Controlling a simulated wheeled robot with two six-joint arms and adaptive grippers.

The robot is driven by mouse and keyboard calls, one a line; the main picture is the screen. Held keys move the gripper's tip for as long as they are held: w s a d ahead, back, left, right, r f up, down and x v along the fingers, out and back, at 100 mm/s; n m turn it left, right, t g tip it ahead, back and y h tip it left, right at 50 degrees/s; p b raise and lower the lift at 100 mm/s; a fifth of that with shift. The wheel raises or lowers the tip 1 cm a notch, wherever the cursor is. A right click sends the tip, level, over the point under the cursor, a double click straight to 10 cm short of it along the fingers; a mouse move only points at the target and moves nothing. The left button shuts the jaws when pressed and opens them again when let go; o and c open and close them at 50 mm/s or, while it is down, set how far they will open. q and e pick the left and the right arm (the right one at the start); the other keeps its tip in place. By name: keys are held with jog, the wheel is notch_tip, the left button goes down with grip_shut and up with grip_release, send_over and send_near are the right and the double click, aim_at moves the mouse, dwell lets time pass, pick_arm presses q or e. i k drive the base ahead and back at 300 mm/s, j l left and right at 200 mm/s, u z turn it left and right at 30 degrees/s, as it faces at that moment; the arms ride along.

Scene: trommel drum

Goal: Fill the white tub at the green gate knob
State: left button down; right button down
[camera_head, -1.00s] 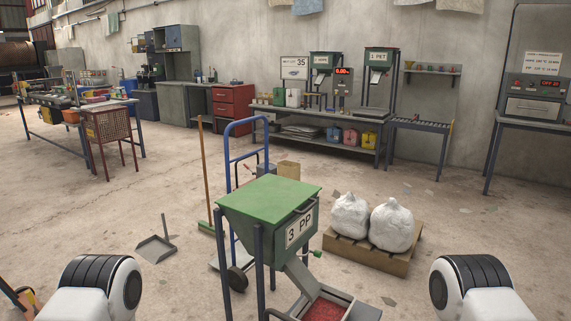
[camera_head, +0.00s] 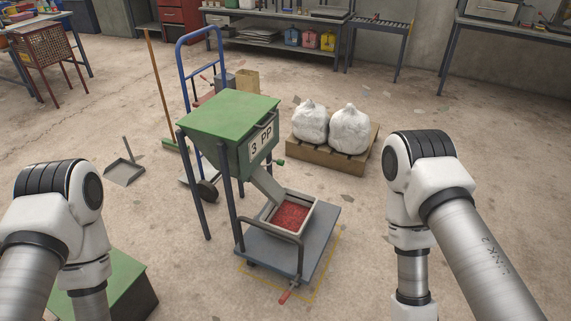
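The green hopper marked "3 PP" (camera_head: 228,118) stands on dark legs in the middle of the view. A small green knob (camera_head: 279,162) sticks out at its lower right side. Its grey chute (camera_head: 267,184) slopes down to the white tub (camera_head: 311,214). The tub holds red granules (camera_head: 290,216) and sits on a grey platform cart (camera_head: 262,250) in front of the hopper. My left arm comes in at the left and my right arm at the right, both apart from the tub and knob. Both my grippers are below the frame, out of sight.
Two white sacks (camera_head: 348,130) sit on a wooden pallet (camera_head: 322,154) behind the cart to the right. A blue hand truck (camera_head: 184,75), a broom (camera_head: 160,95) and a dustpan (camera_head: 124,173) are behind and left. A green-topped box (camera_head: 125,285) is at the lower left.

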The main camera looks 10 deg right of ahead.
aim_at(280, 162)
jog(key=u, duration=0.3)
jog(key=i+l+u, duration=0.15)
jog(key=l+u, duration=0.25)
jog(key=i+l+u, duration=0.1)
jog(key=l+u, duration=0.3)
jog(key=l, duration=0.15)
jog(key=l+u, duration=0.35)
jog(key=l, duration=0.15)
jog(key=i+l, duration=0.1)
jog(key=l, duration=0.45)
jog(key=i+l+u, duration=0.1)
jog(key=l, duration=0.4)
jog(key=i+l, duration=0.1)
jog(key=l, duration=0.95)
jog(key=i+u, duration=0.05)
